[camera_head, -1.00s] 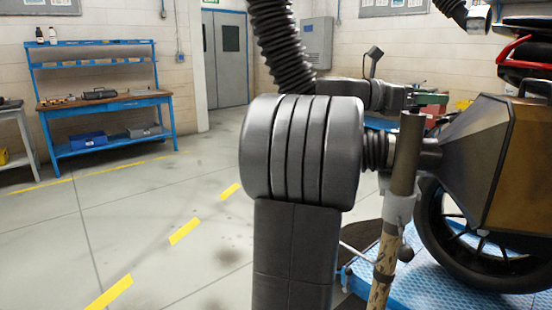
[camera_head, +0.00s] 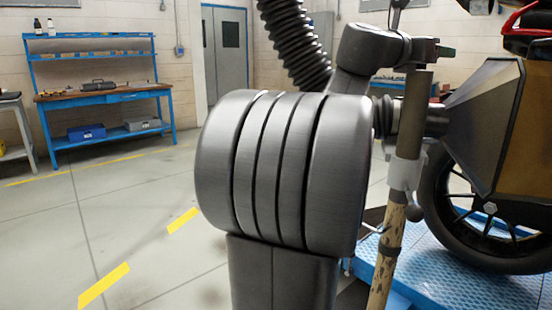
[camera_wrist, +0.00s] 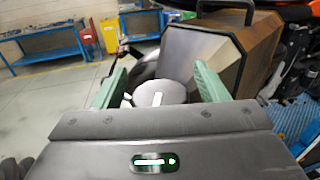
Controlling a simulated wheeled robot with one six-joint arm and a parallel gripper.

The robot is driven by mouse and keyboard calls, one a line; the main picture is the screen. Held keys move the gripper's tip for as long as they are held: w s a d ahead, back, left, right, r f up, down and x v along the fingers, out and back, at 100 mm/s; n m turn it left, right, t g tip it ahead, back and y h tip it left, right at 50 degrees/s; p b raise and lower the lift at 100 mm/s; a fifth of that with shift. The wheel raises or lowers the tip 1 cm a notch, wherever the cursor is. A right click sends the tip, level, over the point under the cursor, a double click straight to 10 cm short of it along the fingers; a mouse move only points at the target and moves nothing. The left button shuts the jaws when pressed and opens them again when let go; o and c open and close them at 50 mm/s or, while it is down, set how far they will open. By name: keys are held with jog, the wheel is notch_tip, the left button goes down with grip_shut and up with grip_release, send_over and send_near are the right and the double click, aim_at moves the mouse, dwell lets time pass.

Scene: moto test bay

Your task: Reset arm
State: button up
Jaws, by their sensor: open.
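My gripper (camera_wrist: 160,68) shows in the wrist view with its two green fingers spread apart. A grey round part (camera_wrist: 160,92) shows between and beyond the fingers; the fingers do not close on it. In the head view my dark arm fills the middle and hides much of what is behind it. Only a small green bit of my gripper (camera_head: 445,52) shows there, at the end of the raised arm.
A motorcycle with a brown-sided case (camera_head: 510,140) and a rear wheel (camera_head: 480,215) stands at right on a blue platform (camera_head: 440,270). An upright pole (camera_head: 393,225) stands close beside my arm. A blue workbench (camera_head: 105,95) is at back left. The left floor is clear.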

jog(key=shift+n+t+y, duration=0.5)
jog(key=shift+n+t, duration=0.1)
jog(key=shift+t, duration=0.2)
jog(key=shift+w+a+r+n+t+y+p, duration=0.1)
jog(key=shift+r+n+t+y+p, duration=0.05)
jog(key=shift+n+t+y+p, duration=0.3)
jog(key=shift+w+a+r+n+t+y+p, duration=0.1)
jog(key=shift+n+t+y+p, duration=0.2)
jog(key=shift+n+t, duration=0.2)
jog(key=shift+w+f+n+t+y+p, duration=0.1)
jog(key=shift+n+t+y+p, duration=0.4)
jog(key=shift+y+p, duration=0.2)
jog(key=shift+f+t+y, duration=0.15)
jog(key=shift+t+y, duration=0.1)
